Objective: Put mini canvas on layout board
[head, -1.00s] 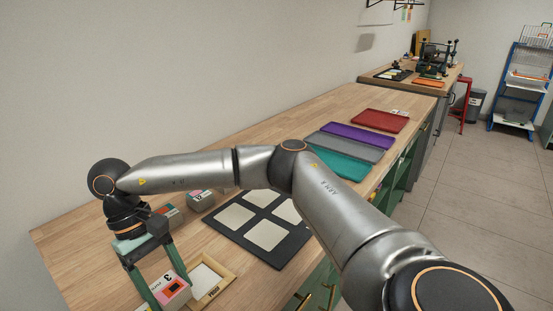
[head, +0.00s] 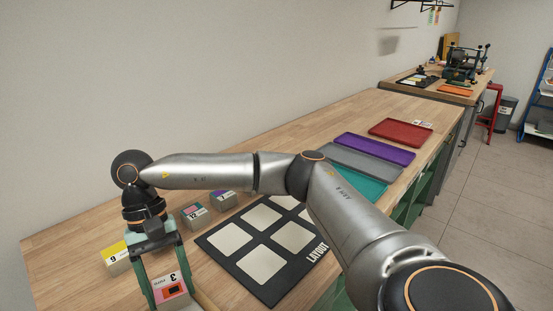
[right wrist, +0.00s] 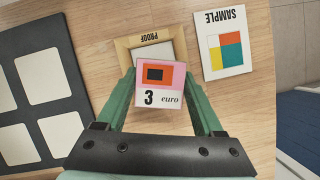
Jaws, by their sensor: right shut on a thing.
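My right gripper (head: 170,285) is shut on a mini canvas (head: 172,287), a small block with a pink and orange picture and "3 euro" on it. In the right wrist view, the canvas (right wrist: 163,84) sits between the green fingers of the gripper (right wrist: 162,95). The layout board (head: 232,263) is black with several cream squares and the word LAYOUT. It lies on the bench to the right of the gripper. In the right wrist view, part of the board (right wrist: 35,115) shows at the left. My left gripper is not in view.
A wooden PROOF frame (right wrist: 124,52) lies partly behind the canvas, with a SAMPLE card (right wrist: 226,42) beside it. Blocks marked 6 (head: 115,258), 12 (head: 192,215) and 7 (head: 223,200) stand beyond. Teal, grey (head: 367,158), purple (head: 375,148) and red (head: 400,132) trays lie further along the bench.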

